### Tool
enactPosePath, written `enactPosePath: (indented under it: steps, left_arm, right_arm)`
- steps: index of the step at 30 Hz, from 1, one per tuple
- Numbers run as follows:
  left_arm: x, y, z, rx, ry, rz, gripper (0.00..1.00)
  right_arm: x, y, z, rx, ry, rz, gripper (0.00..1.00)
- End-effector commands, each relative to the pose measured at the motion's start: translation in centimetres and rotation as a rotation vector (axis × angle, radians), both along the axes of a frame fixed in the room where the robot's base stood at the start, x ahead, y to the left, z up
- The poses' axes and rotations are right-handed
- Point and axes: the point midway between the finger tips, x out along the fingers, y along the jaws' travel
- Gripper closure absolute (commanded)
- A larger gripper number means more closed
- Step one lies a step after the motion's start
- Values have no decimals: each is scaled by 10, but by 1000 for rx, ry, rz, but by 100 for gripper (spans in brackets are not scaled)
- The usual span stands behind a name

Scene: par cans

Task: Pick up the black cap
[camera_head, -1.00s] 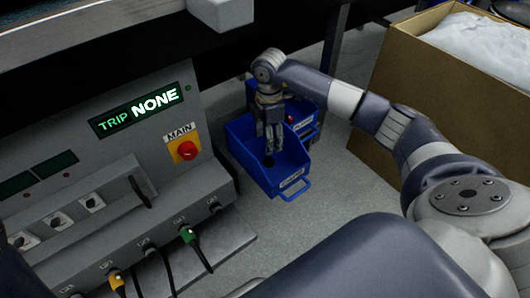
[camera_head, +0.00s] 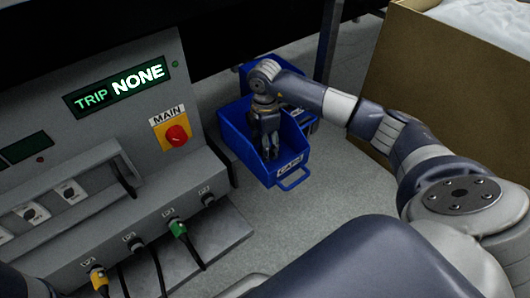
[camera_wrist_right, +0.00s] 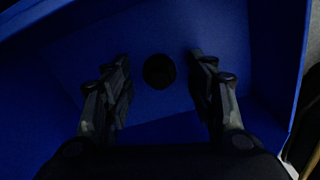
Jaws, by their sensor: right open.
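The black cap (camera_wrist_right: 159,71) is a small dark round piece on the floor of a blue bin in the right wrist view. It lies between the two fingers of my right gripper (camera_wrist_right: 160,75), with a gap on each side. The gripper is open and points down into the blue bin (camera_head: 234,133), which carries a label on its front. In the head view my right gripper (camera_head: 269,150) is inside this bin, and I cannot make out the cap there. My left gripper is not in view.
A second blue bin (camera_head: 247,68) stands just behind. A grey panel with a red MAIN switch (camera_head: 177,135) and plugged cables is at the left. A cardboard box (camera_head: 408,60) stands at the right. Grey floor in front of the bin is clear.

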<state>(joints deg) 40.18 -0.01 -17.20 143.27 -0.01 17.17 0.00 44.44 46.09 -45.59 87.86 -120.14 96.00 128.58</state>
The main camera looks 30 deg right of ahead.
Motion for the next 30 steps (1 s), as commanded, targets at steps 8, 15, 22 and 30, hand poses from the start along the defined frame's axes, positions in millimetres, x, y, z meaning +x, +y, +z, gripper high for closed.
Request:
enactPosePath:
  steps: [8, 15, 22, 30]
  left_arm:
    - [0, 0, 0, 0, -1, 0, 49]
    - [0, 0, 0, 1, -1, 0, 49]
    - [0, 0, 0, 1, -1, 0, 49]
    - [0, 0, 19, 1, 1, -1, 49]
  right_arm:
    - [0, 0, 0, 0, 0, 0, 52]
    - [0, 0, 0, 0, 0, 0, 82]
    - [0, 0, 0, 0, 0, 0, 82]
    - [1, 0, 25, 1, -2, 0, 82]
